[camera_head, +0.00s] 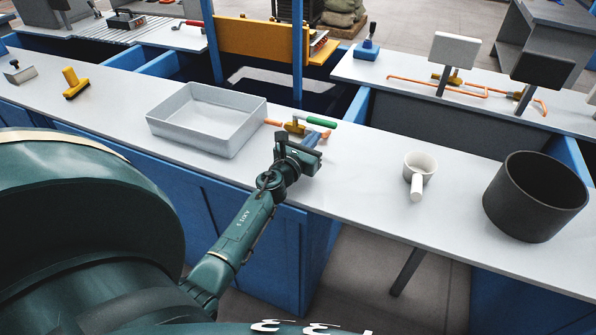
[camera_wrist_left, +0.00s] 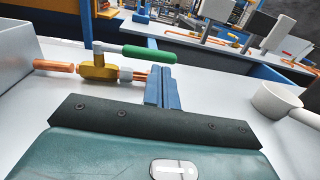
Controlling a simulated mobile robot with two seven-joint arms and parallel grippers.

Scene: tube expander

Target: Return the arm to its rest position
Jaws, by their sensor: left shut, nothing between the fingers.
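My left gripper (camera_head: 312,141) is over the front bench, just in front of the yellow tube expander. Its blue fingers (camera_wrist_left: 163,87) are shut together with nothing between them. The tube expander (camera_head: 297,127) has a green handle (camera_head: 318,122) and lies on the bench between copper-coloured tube pieces. In the left wrist view the expander (camera_wrist_left: 98,68) lies ahead and left of the fingers, with the green handle (camera_wrist_left: 149,54) passing behind them. I cannot tell whether the fingers touch it. My right gripper is not in view.
A grey tray (camera_head: 240,125) stands left of the gripper. A white pot with a handle (camera_head: 419,166) and a dark bucket (camera_head: 535,197) stand to the right. A yellow tool (camera_head: 75,84) lies at the far left. The bench between gripper and white pot is clear.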

